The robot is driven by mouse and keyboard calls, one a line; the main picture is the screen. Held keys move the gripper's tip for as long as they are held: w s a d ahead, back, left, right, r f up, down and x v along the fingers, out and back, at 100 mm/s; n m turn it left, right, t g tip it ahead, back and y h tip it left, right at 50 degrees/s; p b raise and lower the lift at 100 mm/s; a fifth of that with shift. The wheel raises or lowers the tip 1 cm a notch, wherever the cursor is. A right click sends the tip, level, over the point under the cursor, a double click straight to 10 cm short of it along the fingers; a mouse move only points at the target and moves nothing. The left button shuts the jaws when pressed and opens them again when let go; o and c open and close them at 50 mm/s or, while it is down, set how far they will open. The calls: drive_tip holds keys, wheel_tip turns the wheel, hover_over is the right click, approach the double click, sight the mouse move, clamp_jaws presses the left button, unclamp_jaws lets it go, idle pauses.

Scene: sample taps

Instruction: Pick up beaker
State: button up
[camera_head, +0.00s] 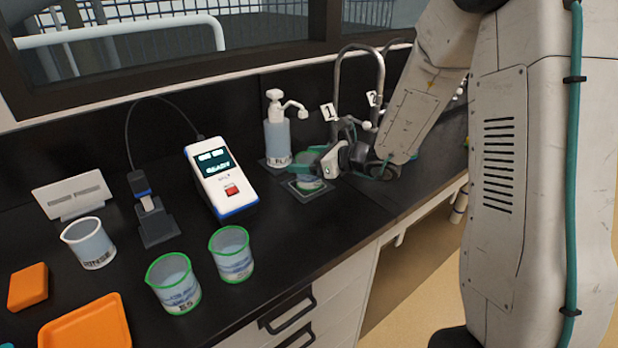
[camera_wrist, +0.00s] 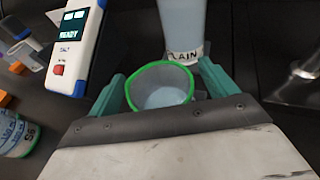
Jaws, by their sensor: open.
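A green-rimmed beaker (camera_head: 309,183) stands on a small square pad (camera_head: 317,192) on the black bench, in front of the pump bottle. My gripper (camera_head: 318,162) is over this beaker, with its teal fingers apart. In the wrist view the beaker (camera_wrist: 160,87) lies between the two fingers of my gripper (camera_wrist: 158,85), and its round rim is open toward the camera. I cannot tell whether the fingers touch it. Two other green-rimmed beakers stand at the bench front, the left one (camera_head: 174,284) and the right one (camera_head: 232,254).
A pump bottle (camera_head: 277,135) stands close behind the beaker. Curved taps with number tags (camera_head: 328,112) rise behind my gripper. A white meter (camera_head: 222,180) reads READY. A RINSE cup (camera_head: 90,243), an orange tray (camera_head: 88,328) and an orange block (camera_head: 28,286) are at left.

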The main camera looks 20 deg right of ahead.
drive_tip(key=shift+w+a+f, duration=0.2)
drive_tip(key=shift+w+a, duration=0.25)
drive_tip(key=shift+w, duration=0.05)
drive_tip(key=c, duration=1.4)
drive_tip(key=shift+r, duration=0.1)
